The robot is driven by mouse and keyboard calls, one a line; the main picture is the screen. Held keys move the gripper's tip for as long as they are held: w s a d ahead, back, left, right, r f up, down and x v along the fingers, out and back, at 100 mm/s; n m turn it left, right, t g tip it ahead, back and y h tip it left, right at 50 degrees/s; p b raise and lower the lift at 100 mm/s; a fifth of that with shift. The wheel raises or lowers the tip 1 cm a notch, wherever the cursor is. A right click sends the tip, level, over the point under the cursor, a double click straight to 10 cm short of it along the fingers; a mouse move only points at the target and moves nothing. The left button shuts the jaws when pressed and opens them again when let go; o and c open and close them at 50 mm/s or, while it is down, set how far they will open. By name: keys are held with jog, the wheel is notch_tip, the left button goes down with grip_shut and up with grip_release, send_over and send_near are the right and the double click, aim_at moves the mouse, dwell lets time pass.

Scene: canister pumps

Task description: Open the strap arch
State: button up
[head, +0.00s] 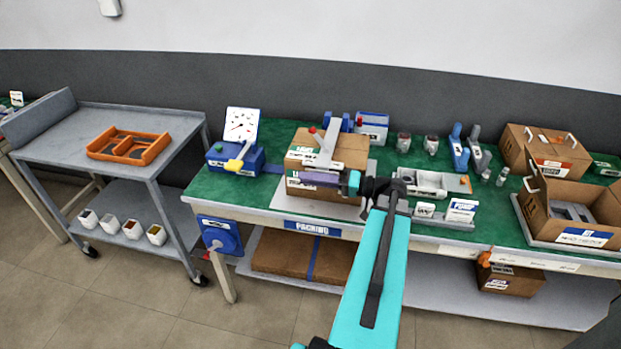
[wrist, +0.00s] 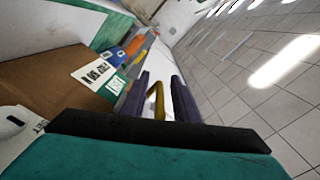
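The strap arch (head: 328,142) looks like a pale grey bar standing over a cardboard box (head: 350,150) on the packing bench. A red knob (head: 312,130) shows at its upper left. My gripper (head: 304,178) is in front of the box, below the arch, pointing left and partly covering the box's front. In the wrist view its two dark fingers (wrist: 158,95) are apart. A yellow bar shows between them, seemingly farther off; I see no contact. The box (wrist: 45,85) fills the left of the wrist view. The arch is not clearly visible there.
An open carton (head: 570,205) stands far right. A grey cart (head: 110,115) with an orange tray (head: 128,146) is at left.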

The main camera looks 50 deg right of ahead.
grip_shut()
dwell(1.4)
